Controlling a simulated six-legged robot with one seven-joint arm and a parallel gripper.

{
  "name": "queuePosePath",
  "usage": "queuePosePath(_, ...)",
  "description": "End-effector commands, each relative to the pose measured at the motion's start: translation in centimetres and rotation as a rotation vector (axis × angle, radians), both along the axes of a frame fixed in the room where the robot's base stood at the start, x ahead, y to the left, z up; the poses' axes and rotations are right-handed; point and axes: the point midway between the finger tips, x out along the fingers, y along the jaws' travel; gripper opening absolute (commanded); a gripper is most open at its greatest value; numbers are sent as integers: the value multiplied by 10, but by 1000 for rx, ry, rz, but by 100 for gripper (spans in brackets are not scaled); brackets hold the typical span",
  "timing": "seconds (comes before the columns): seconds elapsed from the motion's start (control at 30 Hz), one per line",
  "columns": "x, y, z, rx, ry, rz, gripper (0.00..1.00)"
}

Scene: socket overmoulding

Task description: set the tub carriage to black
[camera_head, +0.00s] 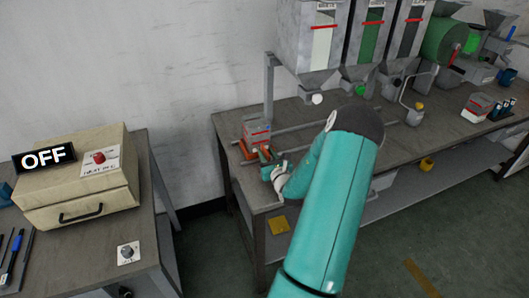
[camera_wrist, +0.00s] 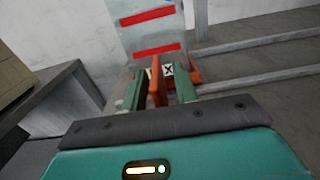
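The tub carriage is a grey tub (camera_head: 257,129) with red bands on an orange base. It stands at the left end of the rails, left of the hoppers; its tub (camera_wrist: 152,33) fills the upper middle of the wrist view. My gripper (camera_head: 267,156) is in front of it. In the wrist view my gripper (camera_wrist: 160,88) has its green fingers on either side of an upright orange handle (camera_wrist: 156,80), with gaps showing, so it looks open. The black-windowed hopper (camera_head: 410,38) is the rightmost of three, beside the green (camera_head: 371,42) and white (camera_head: 322,47) ones.
Two rails (camera_head: 300,128) run right along the bench (camera_head: 229,122) under the hopper outlets; my arm covers part of them. A beige heating box (camera_head: 75,195) marked OFF stands on a separate table at left.

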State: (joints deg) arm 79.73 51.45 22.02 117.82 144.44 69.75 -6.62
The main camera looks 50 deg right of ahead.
Motion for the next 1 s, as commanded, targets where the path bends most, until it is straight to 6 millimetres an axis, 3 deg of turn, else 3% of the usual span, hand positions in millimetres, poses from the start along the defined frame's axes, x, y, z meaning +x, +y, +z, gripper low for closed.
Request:
queuePosePath(0.2, 18, -7, 0, 1, -1, 2, 29)
queuePosePath(0.47, 19, -8, 0, 0, 0, 2, 29)
queuePosePath(0.63, 19, -8, 0, 0, 0, 2, 0)
queuePosePath(1.0, 17, -11, 0, -1, 1, 2, 0)
